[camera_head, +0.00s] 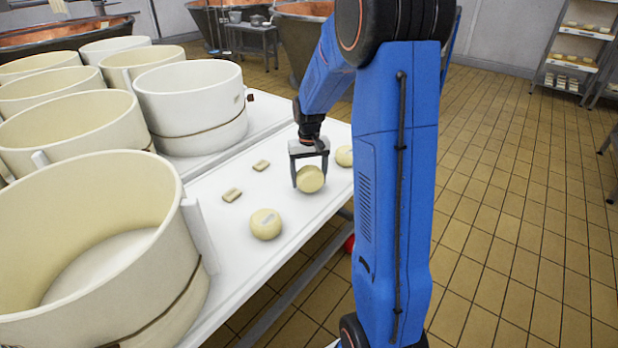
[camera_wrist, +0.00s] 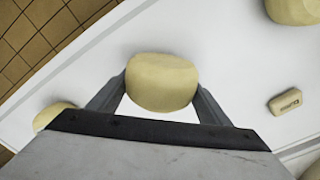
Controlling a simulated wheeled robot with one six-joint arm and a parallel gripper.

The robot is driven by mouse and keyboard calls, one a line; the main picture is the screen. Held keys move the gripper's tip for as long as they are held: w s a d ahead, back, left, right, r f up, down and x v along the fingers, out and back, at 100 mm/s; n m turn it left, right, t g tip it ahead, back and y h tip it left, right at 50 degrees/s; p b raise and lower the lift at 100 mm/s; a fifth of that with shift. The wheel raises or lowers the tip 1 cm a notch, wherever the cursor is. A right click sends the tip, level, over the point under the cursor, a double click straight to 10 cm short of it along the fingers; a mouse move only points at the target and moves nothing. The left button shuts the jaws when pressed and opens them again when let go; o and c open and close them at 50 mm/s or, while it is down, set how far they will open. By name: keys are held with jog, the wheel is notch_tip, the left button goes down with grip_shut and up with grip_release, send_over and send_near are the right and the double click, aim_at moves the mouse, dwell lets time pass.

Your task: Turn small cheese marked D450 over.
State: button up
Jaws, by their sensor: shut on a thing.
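My gripper (camera_head: 309,172) is shut on a small round pale-yellow cheese (camera_head: 311,180) over the white table. In the wrist view the held cheese (camera_wrist: 162,82) sits between the two fingers, and no mark shows on it. I cannot tell whether it touches the table. A third small cheese (camera_head: 344,156) lies beyond the gripper, partly hidden by my arm. The D450 mark is not readable on any of them.
Two small tags or blocks (camera_head: 232,195) (camera_head: 261,166) lie on the white table (camera_head: 235,265). Large cream hoops (camera_head: 85,240) crowd the table's left side. Copper vats (camera_head: 300,30) stand behind.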

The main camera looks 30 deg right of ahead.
jog(key=shift+f, duration=0.3)
dwell(0.5)
jog(key=o, duration=1.4)
jog(key=shift+o, duration=0.2)
notch_tip(320, 180, up, 17)
jog(key=s+a+r+n+t, duration=0.1)
jog(key=s+a+r, duration=0.1)
jog(key=s+a, duration=0.45)
jog(key=s+a+r+n+t, duration=0.1)
jog(key=s+a+r, duration=0.25)
jog(key=s, duration=0.55)
jog(key=s+a+f+n+t, duration=0.1)
jog(key=s+a+f, duration=0.2)
jog(key=s, duration=0.5)
jog(key=s+a+f+t, duration=0.1)
jog(key=s+a+f, duration=0.1)
jog(key=s, duration=0.6)
jog(key=shift+a+f+n+t, duration=0.4)
jog(key=shift+a, duration=0.2)
